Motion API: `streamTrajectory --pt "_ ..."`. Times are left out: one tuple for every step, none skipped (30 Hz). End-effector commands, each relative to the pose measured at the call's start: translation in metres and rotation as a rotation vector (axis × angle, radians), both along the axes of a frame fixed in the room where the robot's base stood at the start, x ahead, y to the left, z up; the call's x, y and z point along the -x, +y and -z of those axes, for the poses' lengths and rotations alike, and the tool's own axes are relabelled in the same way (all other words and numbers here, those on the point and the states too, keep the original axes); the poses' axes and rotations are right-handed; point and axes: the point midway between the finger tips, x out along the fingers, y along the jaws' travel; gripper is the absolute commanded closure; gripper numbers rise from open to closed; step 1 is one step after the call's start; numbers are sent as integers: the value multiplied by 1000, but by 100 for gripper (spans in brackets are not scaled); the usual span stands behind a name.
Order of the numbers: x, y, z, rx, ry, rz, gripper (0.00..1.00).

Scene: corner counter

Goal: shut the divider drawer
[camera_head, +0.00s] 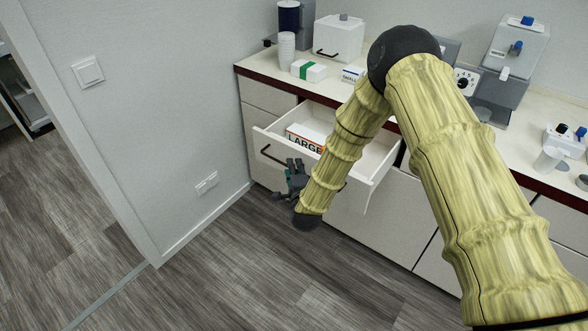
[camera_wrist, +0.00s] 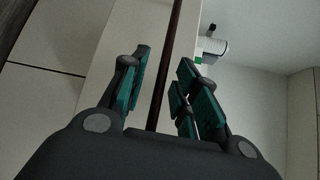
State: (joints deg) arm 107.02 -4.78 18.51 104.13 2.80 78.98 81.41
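The white drawer (camera_head: 372,186) is pulled well out from under the counter, with its inside open to view. A box marked LARGE (camera_head: 306,138) lies in its left part. A dark handle (camera_head: 268,154) shows on the drawer front, and its middle is hidden behind my gripper and arm. My gripper (camera_head: 291,172) is in front of the drawer front, close to the handle; I cannot tell if it touches. In the wrist view, the fingers of my gripper (camera_wrist: 159,98) are spread apart with nothing clearly held between them. My arm hides part of the drawer's inside.
The counter (camera_head: 268,67) has a dark red edge. On it stand stacked cups (camera_head: 286,50), a green-striped box (camera_head: 308,70), a white container (camera_head: 339,38) and a dispenser (camera_head: 517,48). A wall (camera_head: 170,110) is close on the left. The floor before the drawer is clear.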

Motion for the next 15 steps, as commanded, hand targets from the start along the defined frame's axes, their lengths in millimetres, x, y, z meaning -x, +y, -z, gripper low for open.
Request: streamTrajectory --pt "0 0 0 0 0 0 70" --pt "0 0 0 0 0 0 70" --pt "0 0 0 0 0 0 70" --pt "0 0 0 0 0 0 70" --pt "0 0 0 0 0 0 70" --pt "0 0 0 0 0 0 73" --pt "0 0 0 0 0 0 79" --pt "0 0 0 0 0 0 84" --pt "0 0 0 0 0 0 92" --pt "0 0 0 0 0 0 97" --pt "0 0 0 0 0 0 100" --pt "0 0 0 0 0 0 100" --pt "0 0 0 0 0 0 100" --pt "0 0 0 0 0 0 100" --pt "0 0 0 0 0 0 100"
